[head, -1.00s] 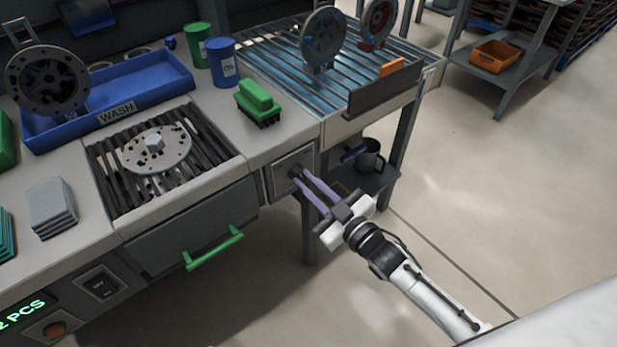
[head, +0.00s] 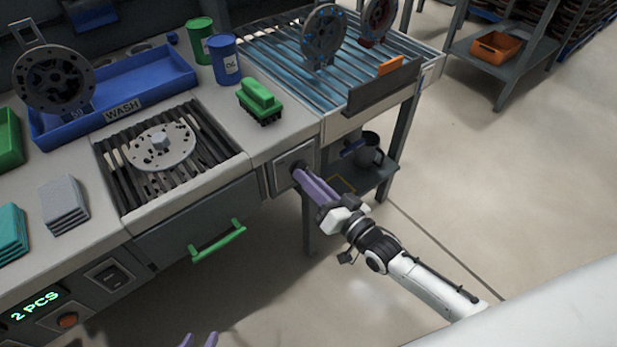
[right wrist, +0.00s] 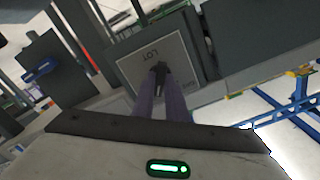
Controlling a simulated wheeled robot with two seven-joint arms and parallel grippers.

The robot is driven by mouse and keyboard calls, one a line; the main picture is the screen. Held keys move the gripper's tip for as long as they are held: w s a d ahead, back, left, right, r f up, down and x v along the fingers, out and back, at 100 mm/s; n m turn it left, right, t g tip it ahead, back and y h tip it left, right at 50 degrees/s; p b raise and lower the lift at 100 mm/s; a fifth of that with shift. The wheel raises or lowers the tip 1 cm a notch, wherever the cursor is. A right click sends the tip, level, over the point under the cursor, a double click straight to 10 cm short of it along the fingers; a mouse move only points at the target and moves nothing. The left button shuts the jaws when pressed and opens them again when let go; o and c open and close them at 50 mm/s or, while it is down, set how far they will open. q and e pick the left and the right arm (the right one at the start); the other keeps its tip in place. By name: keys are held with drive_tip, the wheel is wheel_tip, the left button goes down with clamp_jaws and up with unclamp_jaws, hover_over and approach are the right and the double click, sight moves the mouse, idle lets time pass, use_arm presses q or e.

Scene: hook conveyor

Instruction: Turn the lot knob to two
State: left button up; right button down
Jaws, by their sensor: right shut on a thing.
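The lot knob is a small dark knob (right wrist: 160,73) on a grey square plate (right wrist: 135,62) marked LOT in the right wrist view. In the head view the plate (head: 283,170) sits on the front of the bench, right of the green-handled drawer. My right gripper (head: 300,176) has its purple fingers shut on the knob; the fingers also show in the right wrist view (right wrist: 162,88). The wrist view is tilted against the plate. The knob's setting cannot be read. My left gripper (head: 198,341) shows only as purple fingertips at the bottom edge, apart from each other.
A drawer with a green handle (head: 217,241) is left of the plate. A table leg (head: 309,215) and a low shelf with a dark jug (head: 368,150) are close to my right gripper. Open floor lies to the right.

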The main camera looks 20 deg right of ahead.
drive_tip(key=shift+m, duration=1.1)
drive_tip(key=c, duration=1.8)
unclamp_jaws()
drive_tip(key=shift+o, duration=0.2)
drive_tip(key=shift+s, duration=0.15)
drive_tip(key=v, duration=1)
drive_tip(key=shift+p, duration=0.4)
